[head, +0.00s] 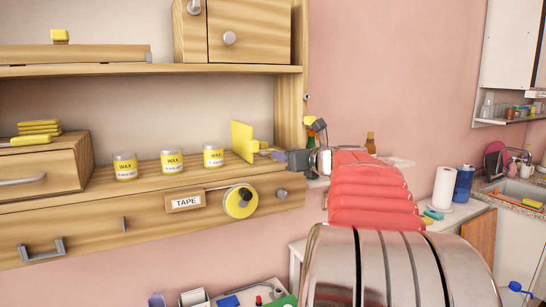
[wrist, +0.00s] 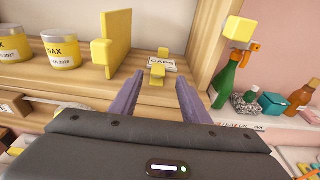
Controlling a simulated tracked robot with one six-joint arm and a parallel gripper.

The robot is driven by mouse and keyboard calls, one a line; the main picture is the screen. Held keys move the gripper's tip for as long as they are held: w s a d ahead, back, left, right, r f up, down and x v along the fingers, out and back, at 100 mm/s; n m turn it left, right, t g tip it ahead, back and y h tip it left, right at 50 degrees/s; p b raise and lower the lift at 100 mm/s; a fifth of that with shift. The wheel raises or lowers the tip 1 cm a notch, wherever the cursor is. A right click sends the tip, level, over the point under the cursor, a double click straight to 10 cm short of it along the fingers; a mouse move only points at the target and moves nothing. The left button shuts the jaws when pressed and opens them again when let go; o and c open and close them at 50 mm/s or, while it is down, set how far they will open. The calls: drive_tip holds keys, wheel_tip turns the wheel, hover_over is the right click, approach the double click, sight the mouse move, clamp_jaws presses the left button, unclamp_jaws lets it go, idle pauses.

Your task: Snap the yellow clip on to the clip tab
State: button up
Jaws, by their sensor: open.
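My gripper (wrist: 152,76) is open, its two purple fingers apart over the wooden shelf with nothing held between them. Just beyond the fingertips, small yellow pieces (wrist: 158,70) sit at a white label reading CAPS (wrist: 168,64). I cannot tell for sure which yellow piece is the clip and which part is the clip tab. A yellow block (wrist: 101,51) stands at an upright yellow panel (wrist: 122,38), left of the fingers. In the head view my gripper (head: 297,160) is at the shelf's right end, partly hidden by my arm.
Several wax jars (head: 213,156) stand left of the yellow panel. A tape roll (head: 240,201) hangs on the front below. The wooden post (wrist: 206,42) rises close to the right finger. Bottles (wrist: 228,78) stand on a white ledge right of it.

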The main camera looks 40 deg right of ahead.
drive_tip(key=shift+x, duration=1.2)
drive_tip(key=shift+a+x, duration=0.2)
drive_tip(key=shift+x, duration=2.45)
drive_tip(key=shift+f, duration=0.1)
drive_tip(key=shift+c, duration=0.7)
clamp_jaws()
wheel_tip(320, 180, up, 10)
drive_tip(key=shift+r, duration=0.1)
